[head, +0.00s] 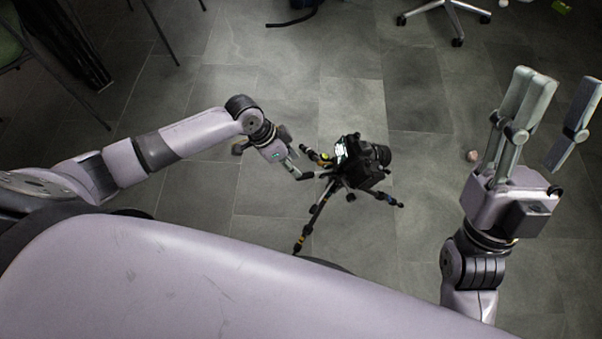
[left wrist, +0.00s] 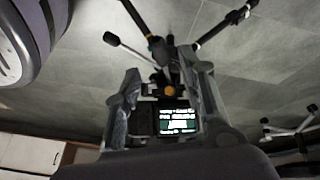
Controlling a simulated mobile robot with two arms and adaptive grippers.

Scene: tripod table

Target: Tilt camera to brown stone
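The black camera (head: 368,165) sits on a black tripod (head: 313,217) on the floor, with its lens to the right and its lit screen facing my left gripper. A small brownish stone (head: 472,156) lies on the floor to the right of the camera. My left gripper (head: 303,168) is just left of the camera, near the tripod's handles. In the left wrist view its fingers are apart, with the camera's lit screen (left wrist: 177,120) showing between them. I cannot tell whether a finger touches a handle. My right gripper (head: 552,108) is open and empty, raised at the right.
The tiled floor around the tripod is mostly clear.

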